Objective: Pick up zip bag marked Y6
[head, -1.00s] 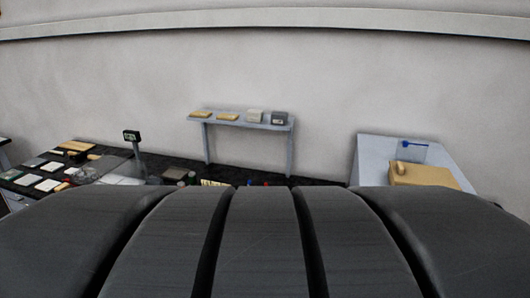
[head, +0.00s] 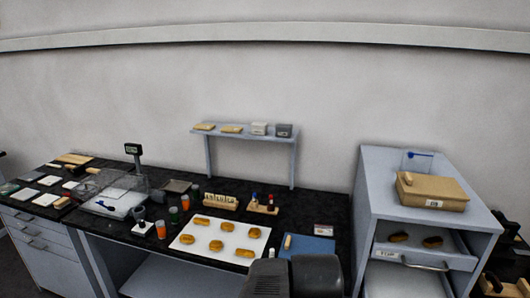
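No zip bag with a readable Y6 mark can be made out in the head view; labels are too small to read. Several flat pale pieces, such as a white one (head: 46,199), lie at the left end of the black bench; I cannot tell whether any is a zip bag. A clear item with a blue part (head: 417,160) stands on the grey cabinet behind a tan box; its kind is unclear. A dark part of my arm shows at the bottom centre, but my gripper's fingers are not visible.
The black bench (head: 335,213) holds a white sheet (head: 188,243) with several golden-brown pieces, a blue mat (head: 318,247), orange containers and a vial rack (head: 221,202). The grey cabinet (head: 376,170) carries the tan box (head: 432,188); its open drawer (head: 425,251) holds brown pieces. A wall shelf (head: 246,138) stands behind.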

